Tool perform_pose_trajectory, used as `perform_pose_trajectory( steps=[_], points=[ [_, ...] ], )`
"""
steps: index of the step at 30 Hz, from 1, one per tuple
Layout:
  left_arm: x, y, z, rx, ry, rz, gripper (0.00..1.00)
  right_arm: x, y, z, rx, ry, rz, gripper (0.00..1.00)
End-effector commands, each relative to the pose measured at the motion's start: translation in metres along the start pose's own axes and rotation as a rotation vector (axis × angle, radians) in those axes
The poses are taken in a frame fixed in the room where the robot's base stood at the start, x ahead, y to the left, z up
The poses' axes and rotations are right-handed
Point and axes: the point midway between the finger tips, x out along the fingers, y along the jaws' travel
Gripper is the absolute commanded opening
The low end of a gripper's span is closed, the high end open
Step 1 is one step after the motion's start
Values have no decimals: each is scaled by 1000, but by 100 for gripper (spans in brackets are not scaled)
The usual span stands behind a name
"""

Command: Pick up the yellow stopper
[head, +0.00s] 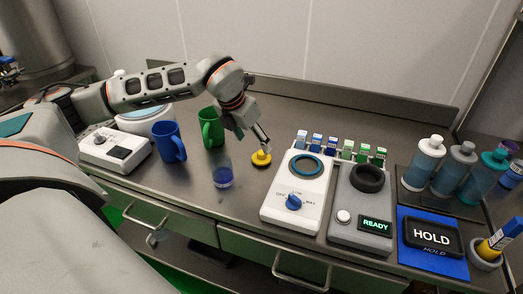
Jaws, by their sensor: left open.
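The yellow stopper (261,158) sits on the steel counter, left of the white device with the blue dial. It is a round yellow disc with a knob on top. My left gripper (253,138) reaches down from the left, just above and left of the stopper. Its jaws are open, with one finger close to the knob; I cannot tell whether it touches. My right gripper is not in view.
A clear glass with blue liquid (222,175) stands left of the stopper. A green mug (211,128) and a blue mug (169,142) stand further left. The white dial device (296,190) and grey READY device (361,207) stand to the right, with several small cartons behind.

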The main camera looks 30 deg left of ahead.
Motion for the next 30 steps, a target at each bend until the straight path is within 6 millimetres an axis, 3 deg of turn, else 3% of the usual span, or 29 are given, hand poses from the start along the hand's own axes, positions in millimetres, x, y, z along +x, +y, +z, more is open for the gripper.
perform_pose_trajectory(
  steps=[11, 21, 29, 30],
  points=[
    [33, -3, 2, -1, 2, -1, 62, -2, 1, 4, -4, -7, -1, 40],
    [75, -7, 8, 0, 2, -1, 62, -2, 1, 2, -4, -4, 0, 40],
    [78, -7, 8, 0, 1, 0, 62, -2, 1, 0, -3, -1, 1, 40],
    [78, -7, 8, 0, 1, 0, 57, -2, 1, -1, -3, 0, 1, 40]
  ],
)
